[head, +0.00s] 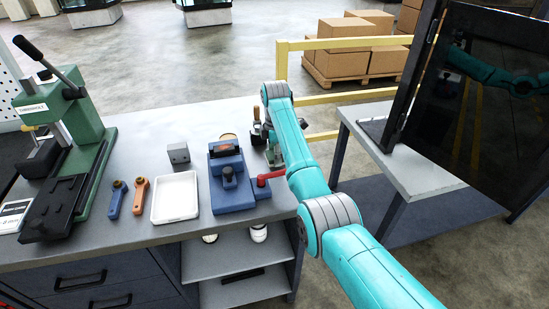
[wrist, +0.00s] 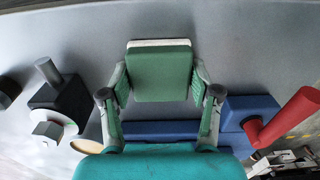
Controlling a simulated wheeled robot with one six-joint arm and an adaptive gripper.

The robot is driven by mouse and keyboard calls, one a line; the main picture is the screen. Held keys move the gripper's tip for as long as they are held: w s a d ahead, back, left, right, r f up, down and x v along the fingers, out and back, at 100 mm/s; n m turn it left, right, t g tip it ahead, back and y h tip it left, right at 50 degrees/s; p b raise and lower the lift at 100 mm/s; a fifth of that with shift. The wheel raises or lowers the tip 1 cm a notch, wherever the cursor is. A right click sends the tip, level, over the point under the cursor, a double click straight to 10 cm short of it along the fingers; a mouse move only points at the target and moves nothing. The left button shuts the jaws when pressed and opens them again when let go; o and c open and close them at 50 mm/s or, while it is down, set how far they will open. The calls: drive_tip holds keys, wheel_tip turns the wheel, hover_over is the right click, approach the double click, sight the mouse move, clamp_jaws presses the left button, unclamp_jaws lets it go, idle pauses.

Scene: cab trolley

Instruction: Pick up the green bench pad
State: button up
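The green bench pad (wrist: 160,75) is a flat green block with a pale strip along its far edge, in the middle of the wrist view. My gripper (wrist: 160,84) has one finger on each side of it, set wider than the pad, with a narrow gap at each side; contact is not clear. In the head view my gripper (head: 267,138) is low over the right end of the grey bench, and a bit of green (head: 273,155) shows beneath it, mostly hidden by my arm.
A blue fixture (head: 232,182) with a red handle (head: 270,176) stands close by my gripper. A dark panel (head: 485,95) stands at right.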

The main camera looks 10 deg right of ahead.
drive_tip(key=c, duration=0.3)
wheel_tip(320, 180, up, 10)
idle(0.5)
